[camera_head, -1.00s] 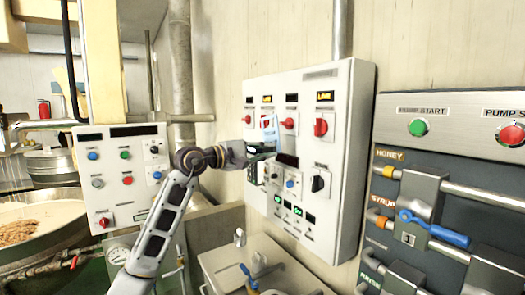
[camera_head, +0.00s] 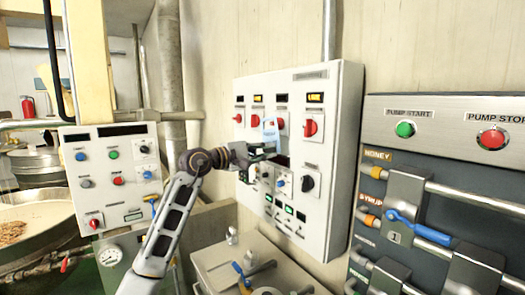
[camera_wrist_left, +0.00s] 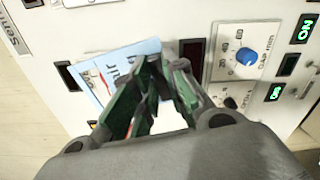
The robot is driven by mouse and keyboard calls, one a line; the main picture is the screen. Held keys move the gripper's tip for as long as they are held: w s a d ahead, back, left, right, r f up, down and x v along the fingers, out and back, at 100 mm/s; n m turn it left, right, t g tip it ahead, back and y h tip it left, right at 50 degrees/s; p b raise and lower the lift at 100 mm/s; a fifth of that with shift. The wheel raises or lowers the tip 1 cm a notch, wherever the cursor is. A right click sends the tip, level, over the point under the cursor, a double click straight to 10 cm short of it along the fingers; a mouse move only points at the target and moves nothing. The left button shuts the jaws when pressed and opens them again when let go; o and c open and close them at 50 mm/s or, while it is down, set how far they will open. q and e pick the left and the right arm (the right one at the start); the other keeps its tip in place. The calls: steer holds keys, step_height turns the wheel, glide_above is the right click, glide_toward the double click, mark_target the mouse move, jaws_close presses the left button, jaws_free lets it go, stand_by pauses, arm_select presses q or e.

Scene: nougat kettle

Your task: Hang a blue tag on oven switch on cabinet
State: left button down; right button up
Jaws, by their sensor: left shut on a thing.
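The white cabinet (camera_head: 345,110) on the wall carries a row of red rotary switches along its upper part. My left gripper (camera_head: 266,150) is in front of the cabinet, shut on the light blue tag (camera_head: 270,130). The tag stands up from the fingertips, just left of and partly over a red switch (camera_head: 280,123); I cannot tell whether it touches it. In the left wrist view the tag (camera_wrist_left: 118,72) is tilted between the green-padded fingers (camera_wrist_left: 155,85), with printed text on it. Which switch is the oven one is not readable. My right gripper is out of view.
A smaller control panel (camera_head: 72,160) with buttons is at the left, beside a large kettle (camera_head: 30,232). At the right, a dark panel (camera_head: 460,165) holds pump buttons and valves with handles. A black knob (camera_head: 307,182) and a blue knob (camera_wrist_left: 243,57) stick out of the cabinet.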

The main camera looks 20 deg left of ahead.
mark_target(274, 151)
arm_select(q)
steer(key=shift+p+x, duration=0.7)
steer(key=shift+x, duration=0.4)
steer(key=shift+w+d+f+b, duration=0.25)
steer(key=shift+w+d+b, duration=0.05)
steer(key=shift+w+d, duration=0.1)
steer(key=shift+d, duration=0.05)
steer(key=c, duration=1.4)
jaws_free()
steer(key=shift+w, duration=0.1)
steer(key=shift+o, duration=0.2)
steer(key=v, duration=1.2)
